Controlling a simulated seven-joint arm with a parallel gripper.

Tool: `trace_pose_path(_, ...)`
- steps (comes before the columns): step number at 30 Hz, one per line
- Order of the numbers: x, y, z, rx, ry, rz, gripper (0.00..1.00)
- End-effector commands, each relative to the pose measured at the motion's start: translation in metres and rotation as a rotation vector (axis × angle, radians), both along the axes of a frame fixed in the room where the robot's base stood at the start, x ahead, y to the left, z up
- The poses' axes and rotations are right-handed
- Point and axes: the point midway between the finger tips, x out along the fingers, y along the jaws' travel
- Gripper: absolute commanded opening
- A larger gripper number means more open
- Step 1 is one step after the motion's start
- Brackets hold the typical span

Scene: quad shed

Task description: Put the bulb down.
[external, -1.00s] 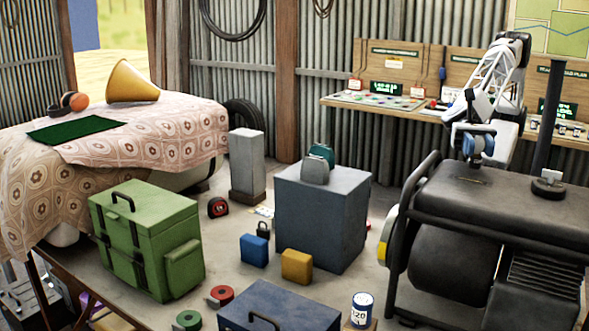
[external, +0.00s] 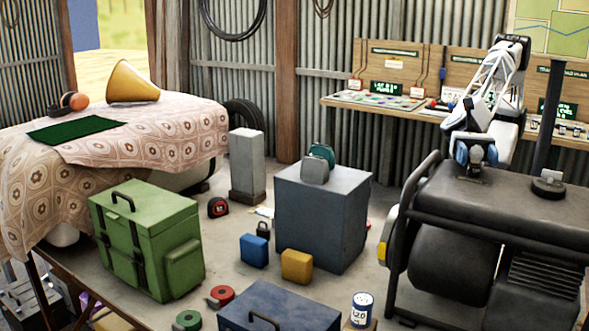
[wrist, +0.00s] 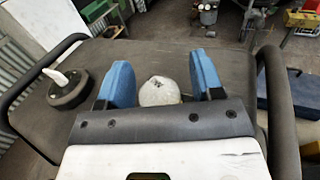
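The bulb (wrist: 160,92) is a pale, rounded thing in the wrist view, with a small dark mark near its top. It sits between the two blue fingers of my gripper (wrist: 162,78). The fingers are spread, with a visible gap between the bulb and the right finger; the left finger is very close to it. In the external view my gripper (external: 476,155) is low over the black padded top (external: 430,195) of the machine. The bulb is hard to make out there, and its lower end is hidden in the wrist view.
Black tube rails (external: 405,205) edge the machine. A panel bench (external: 390,103) stands behind.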

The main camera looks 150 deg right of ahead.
Motion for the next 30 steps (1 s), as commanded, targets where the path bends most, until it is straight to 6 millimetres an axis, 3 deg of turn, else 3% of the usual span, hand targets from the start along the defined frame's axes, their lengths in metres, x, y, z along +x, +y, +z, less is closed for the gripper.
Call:
trace_pose_path(10, -0.001, 0.000, 0.004, -0.001, -0.001, 0.000, 0.61)
trace_pose_path(14, -0.009, -0.004, 0.004, 0.000, -0.001, -0.002, 0.61)
trace_pose_path(30, -0.082, -0.034, 0.003, 0.000, 0.000, -0.002, 0.61)
